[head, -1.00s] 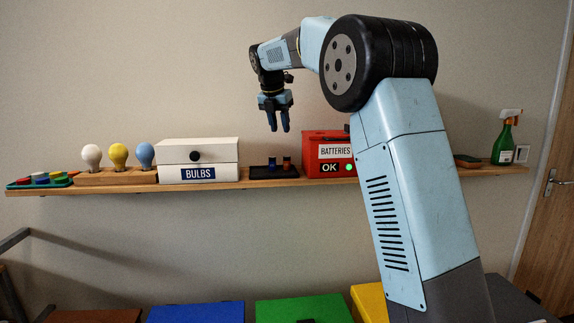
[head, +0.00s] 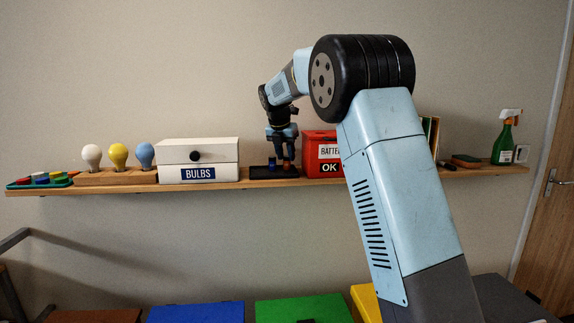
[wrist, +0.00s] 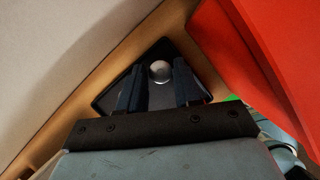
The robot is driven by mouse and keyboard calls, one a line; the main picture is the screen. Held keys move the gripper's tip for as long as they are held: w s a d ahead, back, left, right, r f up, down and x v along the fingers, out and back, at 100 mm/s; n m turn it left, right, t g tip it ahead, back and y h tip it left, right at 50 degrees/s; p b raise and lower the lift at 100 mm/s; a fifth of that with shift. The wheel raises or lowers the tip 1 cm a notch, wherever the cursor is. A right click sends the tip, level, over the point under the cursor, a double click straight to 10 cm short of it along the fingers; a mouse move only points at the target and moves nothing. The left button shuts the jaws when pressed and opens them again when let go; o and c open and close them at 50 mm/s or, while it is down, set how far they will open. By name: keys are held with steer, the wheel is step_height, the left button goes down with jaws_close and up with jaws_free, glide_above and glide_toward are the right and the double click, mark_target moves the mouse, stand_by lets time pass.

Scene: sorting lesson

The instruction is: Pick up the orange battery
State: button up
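The blue battery (head: 272,163) stands just left of the gripper in the head view.
The red batteries box (head: 312,143) stands close at the gripper's right. The white bulbs box (head: 198,152) is to the left, with several bulbs in a wooden holder (head: 115,177) beyond it. The narrow wooden shelf (head: 225,184) runs along the wall.

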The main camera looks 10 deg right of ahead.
steer(key=shift+x, duration=1.25)
jaws_close()
steer(key=shift+r, duration=0.2)
